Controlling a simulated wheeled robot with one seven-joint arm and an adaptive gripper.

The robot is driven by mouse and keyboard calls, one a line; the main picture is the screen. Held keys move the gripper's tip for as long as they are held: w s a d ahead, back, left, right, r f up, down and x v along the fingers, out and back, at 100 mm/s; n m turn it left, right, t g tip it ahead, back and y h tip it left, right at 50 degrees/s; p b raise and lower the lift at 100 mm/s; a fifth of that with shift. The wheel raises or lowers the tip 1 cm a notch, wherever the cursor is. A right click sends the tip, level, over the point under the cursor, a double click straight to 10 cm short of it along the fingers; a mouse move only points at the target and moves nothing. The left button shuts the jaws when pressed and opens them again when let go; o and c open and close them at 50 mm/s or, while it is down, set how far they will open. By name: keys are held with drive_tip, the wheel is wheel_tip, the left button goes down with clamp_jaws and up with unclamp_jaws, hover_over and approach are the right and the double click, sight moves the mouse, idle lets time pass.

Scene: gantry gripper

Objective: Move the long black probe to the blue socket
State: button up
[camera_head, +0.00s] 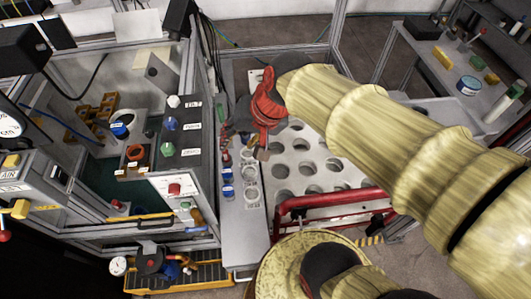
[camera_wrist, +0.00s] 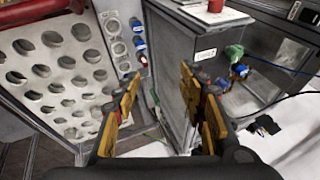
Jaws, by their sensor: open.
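My gripper (camera_head: 262,152) hangs over the upper part of a narrow light-grey panel in the head view, beneath my red wrist. In the wrist view its two yellow-padded fingers (camera_wrist: 165,98) are spread apart with nothing between them. Blue sockets sit in a column along the panel's left side; one blue socket (camera_head: 228,190) is below my gripper in the head view. A blue socket also shows in the wrist view (camera_wrist: 140,43), beyond the left finger and apart from it. I cannot make out the long black probe with certainty in either view.
A white plate with large round holes (camera_head: 310,164) lies right of the panel, with a red rail (camera_head: 330,200) at its front. A grey cabinet (camera_wrist: 188,60) stands close beyond my fingers. A framed workstation with coloured knobs (camera_head: 170,124) is at left; a cluttered bench (camera_head: 450,75) is at right.

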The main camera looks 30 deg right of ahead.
drive_tip(key=s+d+r+n+h, duration=0.1)
drive_tip(key=s+d+n+h, duration=0.1)
drive_tip(key=s+n, duration=0.3)
drive_tip(key=shift+s+d+r+t, duration=0.2)
drive_tip(key=shift+s+d+t, duration=0.2)
drive_tip(key=shift+s, duration=1)
